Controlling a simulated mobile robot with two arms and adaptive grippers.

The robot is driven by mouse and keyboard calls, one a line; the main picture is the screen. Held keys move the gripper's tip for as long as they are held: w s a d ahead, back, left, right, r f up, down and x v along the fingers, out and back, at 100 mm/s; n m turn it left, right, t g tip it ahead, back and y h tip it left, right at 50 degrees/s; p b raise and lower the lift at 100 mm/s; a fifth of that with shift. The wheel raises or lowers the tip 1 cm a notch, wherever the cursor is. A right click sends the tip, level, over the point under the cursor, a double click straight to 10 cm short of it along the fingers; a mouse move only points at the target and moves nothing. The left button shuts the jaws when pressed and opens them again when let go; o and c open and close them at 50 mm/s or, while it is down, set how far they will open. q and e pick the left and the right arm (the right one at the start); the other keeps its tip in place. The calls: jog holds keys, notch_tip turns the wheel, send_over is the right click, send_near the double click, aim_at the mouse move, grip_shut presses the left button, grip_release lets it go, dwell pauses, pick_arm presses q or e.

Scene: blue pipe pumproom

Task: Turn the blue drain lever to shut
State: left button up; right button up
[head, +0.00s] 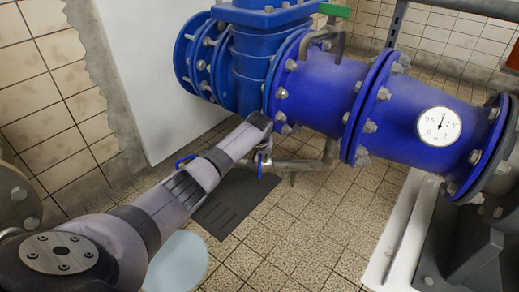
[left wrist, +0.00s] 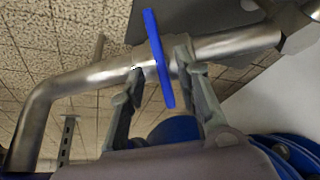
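The blue drain lever (left wrist: 157,45) is a flat bar on a steel drain pipe (left wrist: 75,80) in the left wrist view. It stands across the pipe. My left gripper (left wrist: 160,63) is open, with one finger on each side of the lever; gaps show between fingers and lever, and I cannot tell if either touches. In the head view, my left gripper (head: 265,155) is largely hidden by its own arm, below the big blue pipe. A narrow blue piece (head: 259,166), seemingly the lever, shows beside it. My right gripper is not in view.
The large blue flanged pipe (head: 325,90) with a round gauge (head: 439,126) runs above the gripper. A green handle (head: 335,10) is at the top. Another small blue piece (head: 184,161) shows left of my arm. Tiled floor (head: 300,235) lies open below.

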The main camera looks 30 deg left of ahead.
pick_arm(q)
jog(key=v, duration=0.7)
jog(key=shift+r, duration=0.4)
jog(key=shift+d, duration=0.1)
